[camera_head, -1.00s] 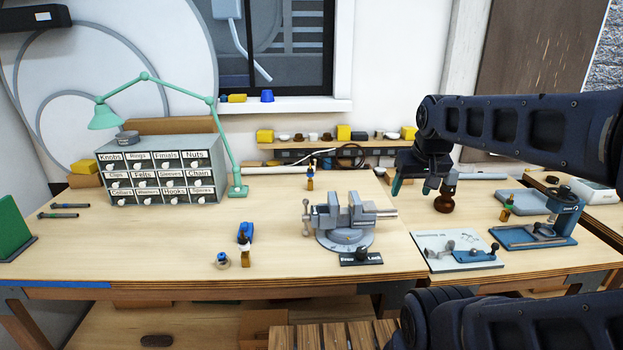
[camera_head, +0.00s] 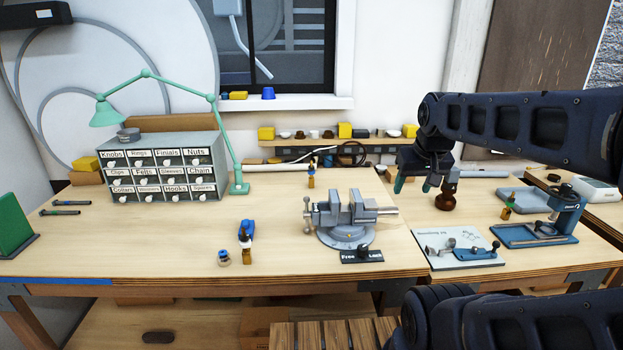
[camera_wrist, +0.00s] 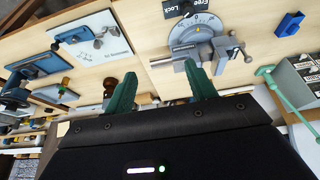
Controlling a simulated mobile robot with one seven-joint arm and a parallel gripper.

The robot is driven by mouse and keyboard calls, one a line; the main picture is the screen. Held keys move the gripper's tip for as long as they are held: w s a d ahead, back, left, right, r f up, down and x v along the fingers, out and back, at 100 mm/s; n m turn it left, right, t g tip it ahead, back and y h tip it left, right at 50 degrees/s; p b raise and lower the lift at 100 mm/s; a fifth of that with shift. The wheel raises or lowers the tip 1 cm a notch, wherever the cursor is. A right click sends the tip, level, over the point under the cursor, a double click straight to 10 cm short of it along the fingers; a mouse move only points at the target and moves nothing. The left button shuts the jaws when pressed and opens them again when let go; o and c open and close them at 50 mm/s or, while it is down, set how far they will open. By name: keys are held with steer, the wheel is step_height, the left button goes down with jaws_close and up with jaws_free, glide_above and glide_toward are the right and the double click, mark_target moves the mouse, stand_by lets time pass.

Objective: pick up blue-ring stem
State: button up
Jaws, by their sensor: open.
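Several small amber stems stand upright on the bench. One (camera_head: 311,178) is behind the vise with a dark or bluish band near its top. One (camera_head: 246,257) stands at the front, left of the vise, with a pale band and a blue object (camera_head: 245,227) directly behind it. One (camera_head: 508,209) stands at the right, by the blue fixture. They are too small to tell surely which has the blue ring. My gripper (camera_head: 413,184) is open and empty above the bench, right of the vise; its green fingers are apart in the wrist view (camera_wrist: 162,90).
The grey vise (camera_head: 346,212) stands mid-bench, with the Free/Lock plate (camera_head: 362,256) before it. A brown knob (camera_head: 446,202) is beside my gripper. The drawer cabinet (camera_head: 162,169) and green lamp (camera_head: 240,188) are left. Bench between cabinet and vise is mostly clear.

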steer(key=w+a+r+m+g, duration=0.1)
steer(key=w+r+m, duration=0.2)
steer(key=w, duration=0.4)
steer(key=w+a+r+m, duration=0.2)
steer(key=w+r+m, duration=0.1)
steer(key=w, duration=0.5)
steer(key=m+g, duration=0.4)
steer(key=m, duration=1.2)
glide_above(311, 166)
steer(key=f, duration=1.4)
steer(key=shift+w+d+f, duration=0.3)
steer(key=shift+w+f, duration=0.05)
steer(key=shift+w+a+f, duration=0.2)
steer(key=shift+f, duration=0.25)
step_height(311, 166, down, 5)
steer(key=shift+r, duration=0.1)
steer(key=shift+s+f, duration=0.15)
steer(key=shift+f, duration=1.3)
steer(key=shift+s+f, duration=0.15)
steer(key=shift+f, duration=1.25)
jaws_close()
